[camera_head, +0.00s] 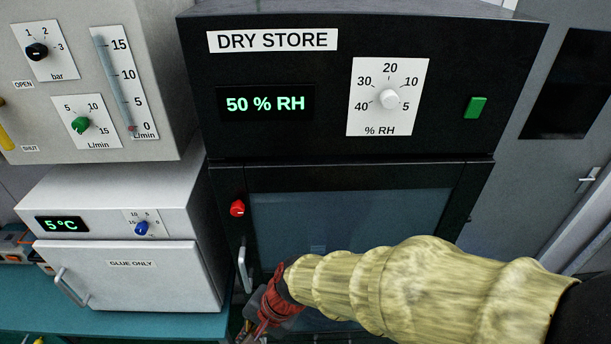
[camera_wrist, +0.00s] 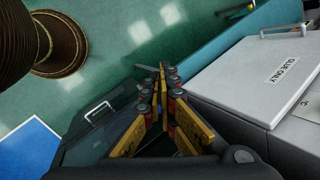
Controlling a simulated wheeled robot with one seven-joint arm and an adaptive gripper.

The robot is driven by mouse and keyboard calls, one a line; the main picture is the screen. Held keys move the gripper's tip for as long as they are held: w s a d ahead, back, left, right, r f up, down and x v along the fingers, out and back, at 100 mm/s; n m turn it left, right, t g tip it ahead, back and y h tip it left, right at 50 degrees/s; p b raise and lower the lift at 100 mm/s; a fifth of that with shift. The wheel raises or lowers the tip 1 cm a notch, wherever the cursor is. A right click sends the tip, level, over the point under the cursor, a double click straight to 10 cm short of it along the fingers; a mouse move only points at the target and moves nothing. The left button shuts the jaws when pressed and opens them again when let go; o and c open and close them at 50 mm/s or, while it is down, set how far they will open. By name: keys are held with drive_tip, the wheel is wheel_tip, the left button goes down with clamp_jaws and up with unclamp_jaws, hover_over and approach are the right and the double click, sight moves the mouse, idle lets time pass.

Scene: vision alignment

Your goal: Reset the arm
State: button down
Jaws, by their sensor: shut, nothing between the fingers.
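My arm, in a pale yellow ribbed sleeve, reaches in from the lower right of the head view. My gripper (camera_head: 268,312) is red and dark there, low in front of the dry store (camera_head: 350,25), and partly hidden by the sleeve. In the wrist view my gripper (camera_wrist: 162,72) shows two yellow and black fingers whose tips meet, with nothing held. I cannot tell from the head view how far it is from the dry store door (camera_head: 350,215).
The dry store reads 50 % RH and has a white dial (camera_head: 389,98), a green button (camera_head: 475,107) and a door handle (camera_head: 243,265). The "GLUE ONLY" fridge (camera_head: 130,285), reading 5°C, stands left on a teal bench. Green floor (camera_wrist: 110,50) shows in the wrist view.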

drive_tip(key=d+f+n+t+h+b, duration=0.2)
drive_tip(key=d+f+t+b, duration=0.1)
drive_tip(key=d+b, duration=0.8)
drive_tip(key=s+d+f+n+t+h+b, duration=0.1)
drive_tip(key=d+f+n+t+h+b, duration=0.1)
drive_tip(key=d+b, duration=1)
drive_tip(key=d+f+h, duration=0.1)
drive_tip(key=d, duration=0.8)
drive_tip(key=shift+s+f+n+t, duration=0.2)
drive_tip(key=shift+f+n+t, duration=0.2)
drive_tip(key=c, duration=2.6)
unclamp_jaws()
